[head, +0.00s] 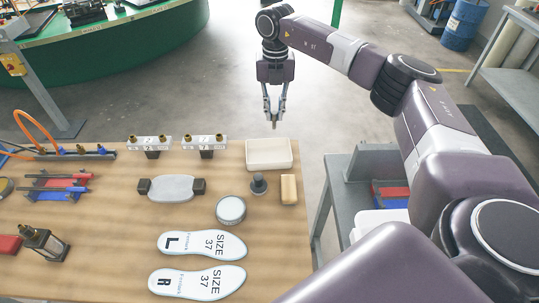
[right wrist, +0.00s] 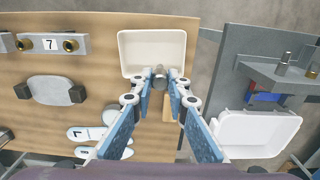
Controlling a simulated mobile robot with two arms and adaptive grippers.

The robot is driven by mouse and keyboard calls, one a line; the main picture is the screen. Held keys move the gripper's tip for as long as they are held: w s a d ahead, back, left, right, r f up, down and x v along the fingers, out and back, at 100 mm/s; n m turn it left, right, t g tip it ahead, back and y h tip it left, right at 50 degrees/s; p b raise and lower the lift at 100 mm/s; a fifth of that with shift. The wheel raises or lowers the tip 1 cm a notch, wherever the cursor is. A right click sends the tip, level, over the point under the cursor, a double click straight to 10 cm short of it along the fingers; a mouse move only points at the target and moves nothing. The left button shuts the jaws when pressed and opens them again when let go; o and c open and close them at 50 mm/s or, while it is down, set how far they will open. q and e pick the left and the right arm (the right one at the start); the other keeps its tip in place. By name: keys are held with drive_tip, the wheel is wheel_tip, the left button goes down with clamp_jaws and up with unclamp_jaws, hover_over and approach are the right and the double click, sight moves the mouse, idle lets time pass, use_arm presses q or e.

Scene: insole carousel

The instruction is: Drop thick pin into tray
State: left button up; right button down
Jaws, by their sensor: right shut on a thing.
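The white tray (head: 269,166) sits at the back right of the wooden table. It also shows in the right wrist view (right wrist: 183,66), where its inside looks empty. My right gripper (head: 274,112) is shut on a small pin (head: 274,124) and holds it above the table's far edge area, over or just beyond the tray; the exact spot is hard to tell. In the right wrist view the pin (right wrist: 158,73) shows between the fingertips, overlapping the tray's near part. My left gripper is not in view.
A dark knobbed stamp (head: 259,184), a tan block (head: 289,189) and a round tin (head: 231,210) stand near the tray. Two insoles (head: 202,246) lie in front. A grey side table at right holds a white bin (right wrist: 258,132). A green carousel (head: 120,45) stands behind.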

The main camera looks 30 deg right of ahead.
sight(274, 126)
drive_tip(key=shift+f+b, duration=2.4)
drive_tip(key=shift+f, duration=0.6)
drive_tip(key=c, duration=1.9)
unclamp_jaws()
drive_tip(key=shift+o, duration=0.5)
drive_tip(key=shift+r, duration=0.1)
wheel_tip(274, 126, up, 12)
drive_tip(key=shift+f, duration=0.1)
